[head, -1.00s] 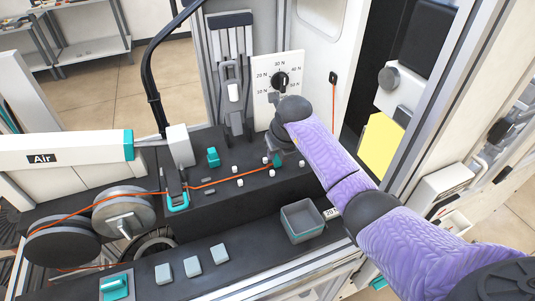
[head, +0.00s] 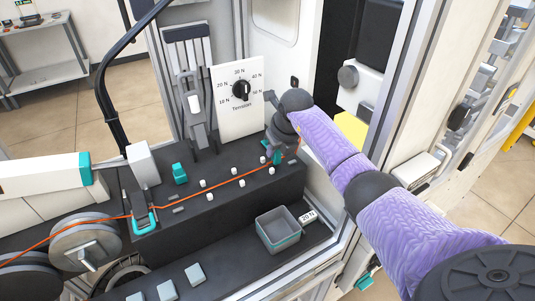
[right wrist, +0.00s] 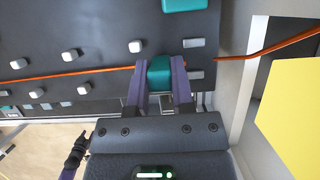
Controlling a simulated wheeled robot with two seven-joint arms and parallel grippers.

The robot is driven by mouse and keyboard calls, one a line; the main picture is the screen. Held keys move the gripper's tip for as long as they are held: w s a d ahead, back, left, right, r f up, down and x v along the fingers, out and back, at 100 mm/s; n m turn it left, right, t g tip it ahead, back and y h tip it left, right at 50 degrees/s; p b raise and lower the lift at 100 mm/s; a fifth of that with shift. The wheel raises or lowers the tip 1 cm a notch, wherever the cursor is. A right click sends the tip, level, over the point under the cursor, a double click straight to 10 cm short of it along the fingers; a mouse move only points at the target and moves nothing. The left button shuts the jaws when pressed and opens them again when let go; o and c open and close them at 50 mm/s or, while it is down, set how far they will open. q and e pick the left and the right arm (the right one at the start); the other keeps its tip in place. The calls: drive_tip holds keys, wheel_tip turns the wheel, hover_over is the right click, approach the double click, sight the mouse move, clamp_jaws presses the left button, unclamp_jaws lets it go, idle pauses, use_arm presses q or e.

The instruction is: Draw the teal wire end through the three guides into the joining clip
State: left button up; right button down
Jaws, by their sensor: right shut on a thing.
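My right gripper (right wrist: 160,88) is shut on the teal wire end (right wrist: 160,72). In the head view the right gripper (head: 277,155) is at the right end of the black block. The orange wire (head: 225,181) runs from it back to the left, between the pairs of white guide posts (head: 234,171). In the right wrist view the wire (right wrist: 95,71) passes between the post rows, and the teal end is just right of the last upper post (right wrist: 135,46). Two grey pads (right wrist: 193,42) lie right of it; I cannot tell whether they belong to the joining clip. My left gripper is not in view.
Another orange wire length (right wrist: 270,47) shows right of the block in the right wrist view. A grey bin (head: 278,228) stands on the lower ledge. A tension dial panel (head: 240,95) stands behind the block, and a cabinet frame rises close to my right arm.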

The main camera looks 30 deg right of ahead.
sight(288, 159)
drive_tip(key=shift+s+d+b, duration=0.1)
drive_tip(key=shift+d+b, duration=0.75)
drive_tip(key=shift+d, duration=1)
drive_tip(key=shift+f, duration=0.3)
drive_tip(key=shift+c, duration=2)
unclamp_jaws()
